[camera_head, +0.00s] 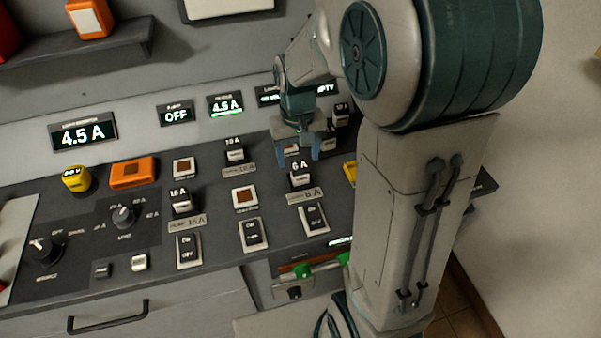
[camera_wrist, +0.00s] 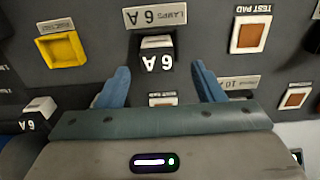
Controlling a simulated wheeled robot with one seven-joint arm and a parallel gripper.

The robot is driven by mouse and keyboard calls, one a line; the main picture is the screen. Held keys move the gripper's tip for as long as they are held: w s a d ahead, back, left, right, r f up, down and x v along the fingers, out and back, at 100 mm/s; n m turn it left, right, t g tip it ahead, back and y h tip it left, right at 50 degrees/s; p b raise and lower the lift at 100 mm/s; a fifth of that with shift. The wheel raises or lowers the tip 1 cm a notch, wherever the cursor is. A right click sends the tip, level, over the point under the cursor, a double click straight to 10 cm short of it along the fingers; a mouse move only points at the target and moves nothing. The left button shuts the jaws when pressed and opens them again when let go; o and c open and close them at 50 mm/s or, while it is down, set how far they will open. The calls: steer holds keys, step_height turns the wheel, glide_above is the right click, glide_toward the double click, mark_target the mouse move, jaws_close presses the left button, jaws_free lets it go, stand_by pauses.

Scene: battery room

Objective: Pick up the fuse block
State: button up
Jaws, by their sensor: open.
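A black and white fuse block marked 6 A (camera_head: 301,176) stands on the sloping dark panel. In the wrist view this block (camera_wrist: 155,52) appears upside down, beyond and between my two blue fingertips. My gripper (camera_head: 298,148) is open and empty just behind and above it; its fingers also show in the wrist view (camera_wrist: 160,76). No contact with the block is visible. Other similar blocks are one marked 16 A (camera_head: 182,202), one marked 10 A (camera_head: 235,152) and one partly seen behind my gripper (camera_head: 341,113). Another block marked 6 A (camera_wrist: 38,112) shows at the wrist view's left.
A yellow frame (camera_wrist: 62,50) and a test pad (camera_wrist: 250,34) flank the 6 A block. Rocker switches (camera_head: 314,219) sit in front. An orange box (camera_head: 133,172) and yellow knob (camera_head: 76,179) are at left. Lit displays (camera_head: 83,133) line the back.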

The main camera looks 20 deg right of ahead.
mark_target(300, 165)
step_height(300, 165, down, 4)
steer(key=shift+s+d, duration=0.15)
steer(key=c, duration=1.1)
steer(key=shift+r, duration=0.15)
